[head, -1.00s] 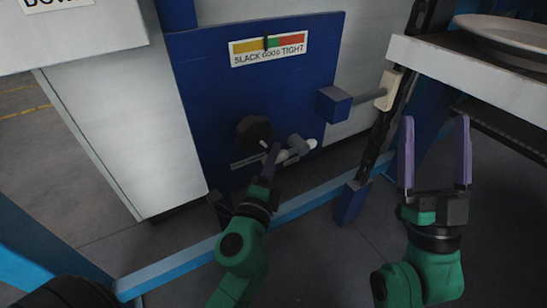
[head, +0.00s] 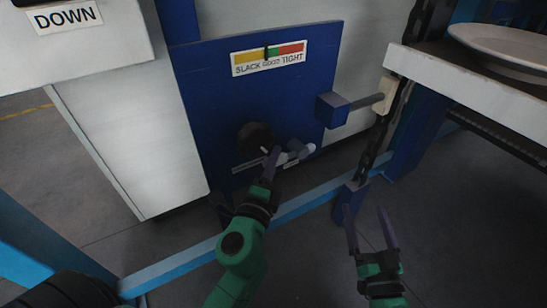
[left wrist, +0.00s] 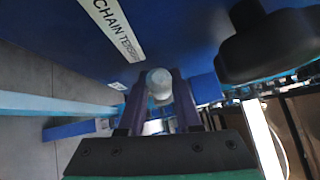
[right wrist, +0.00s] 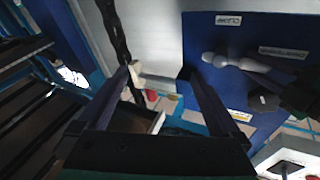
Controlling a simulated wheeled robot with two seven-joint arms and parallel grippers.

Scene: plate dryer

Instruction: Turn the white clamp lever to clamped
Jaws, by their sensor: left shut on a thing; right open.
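The white clamp lever (head: 299,154) lies on the lower part of the blue panel (head: 220,80), below and right of a black knob (head: 254,138). My left gripper (head: 272,158) is shut on the lever; in the left wrist view the lever's round pale end (left wrist: 159,84) sits between the fingers. The lever also shows in the right wrist view (right wrist: 236,62), near a small label (right wrist: 228,20). Its pivot is partly hidden in the head view. My right gripper (head: 366,224) is open and empty, low and right of the panel.
A gauge (head: 268,58) marked slack, good and tight is on the panel's top. A blue block (head: 332,110) on a rod sticks out at its right, beside a hanging chain (head: 378,140). A white shelf (head: 450,75) holds a plate (head: 500,42). A blue rail (head: 190,255) crosses below.

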